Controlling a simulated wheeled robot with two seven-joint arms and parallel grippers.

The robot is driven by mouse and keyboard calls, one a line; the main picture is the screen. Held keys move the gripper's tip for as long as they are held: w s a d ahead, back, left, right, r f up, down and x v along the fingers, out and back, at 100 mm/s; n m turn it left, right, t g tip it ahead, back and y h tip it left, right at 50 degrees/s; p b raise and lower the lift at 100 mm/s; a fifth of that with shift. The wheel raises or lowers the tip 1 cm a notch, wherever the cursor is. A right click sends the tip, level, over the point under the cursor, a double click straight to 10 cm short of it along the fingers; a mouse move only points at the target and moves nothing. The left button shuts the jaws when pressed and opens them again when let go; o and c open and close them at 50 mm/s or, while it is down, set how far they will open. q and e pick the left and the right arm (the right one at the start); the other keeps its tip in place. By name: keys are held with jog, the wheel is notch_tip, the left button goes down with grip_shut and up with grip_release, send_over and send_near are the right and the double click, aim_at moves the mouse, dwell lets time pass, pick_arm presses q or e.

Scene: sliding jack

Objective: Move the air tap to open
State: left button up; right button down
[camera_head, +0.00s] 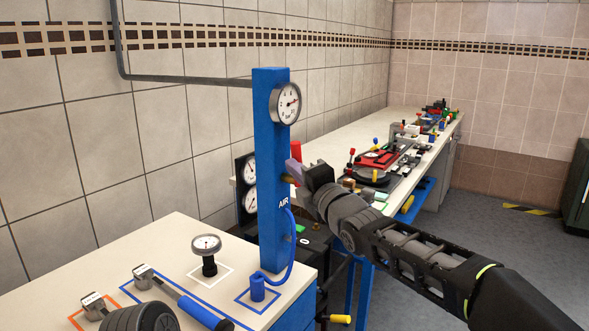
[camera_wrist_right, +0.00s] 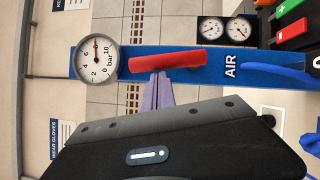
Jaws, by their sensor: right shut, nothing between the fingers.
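The air tap's red handle (camera_head: 296,151) is on the blue post (camera_head: 270,130) marked AIR, below the round gauge (camera_head: 286,103). In the right wrist view the red handle (camera_wrist_right: 168,61) lies lengthwise along the blue post (camera_wrist_right: 210,70), between the gauge (camera_wrist_right: 95,57) and the AIR label. My right gripper (camera_head: 294,172) is at the post, just below the red handle in the head view. Its pale purple fingers (camera_wrist_right: 158,88) are together, with tips close to the handle's edge; I cannot tell whether they touch it.
A white-topped cabinet (camera_head: 170,235) at the front left bears a small gauge (camera_head: 206,244), tools and a blue hose (camera_head: 292,250) running to the post. A long bench (camera_head: 330,145) with red and black equipment (camera_head: 380,158) stands behind. Open floor lies to the right.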

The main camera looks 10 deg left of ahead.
jog(key=shift+d, duration=0.1)
dwell(0.7)
jog(key=r+b+v, duration=0.1)
jog(key=b+v, duration=0.2)
jog(key=v, duration=0.4)
jog(key=shift+s+d+f, duration=0.15)
jog(key=shift+s+f, duration=0.1)
jog(key=shift+f, duration=0.3)
